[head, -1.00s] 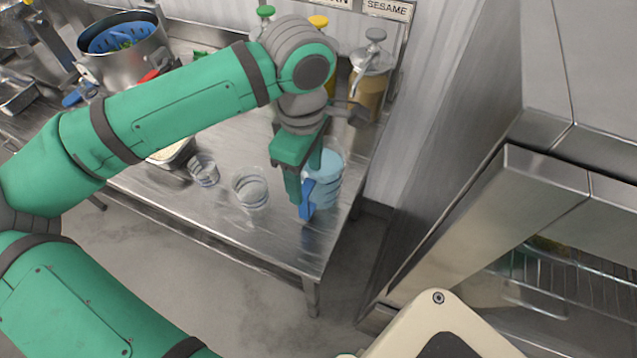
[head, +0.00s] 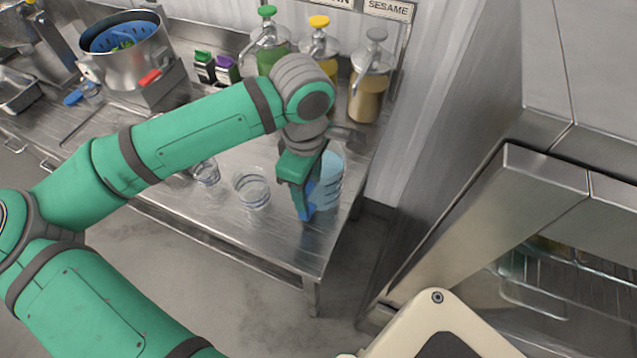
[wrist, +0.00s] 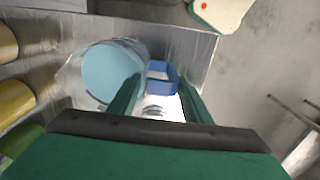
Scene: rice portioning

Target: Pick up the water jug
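The water jug (head: 331,180) is a clear jug with light blue water and a blue handle (head: 309,206). It stands upright near the right end of the steel counter. In the wrist view the jug's round water surface (wrist: 108,72) is left of my fingers, and the blue handle (wrist: 172,74) shows between and just beyond the fingertips. My gripper (head: 303,205) is at the handle side of the jug, pointing down. In the wrist view my gripper (wrist: 160,86) has its fingers apart, one on each side of the handle. Contact with the handle cannot be made out.
Two clear cups, one (head: 252,191) near the jug and one (head: 206,172) farther left, stand on the counter (head: 265,235). Pump bottles with green (head: 272,48), yellow (head: 320,52) and grey (head: 369,88) tops stand behind. A pot (head: 125,62) is at the back left.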

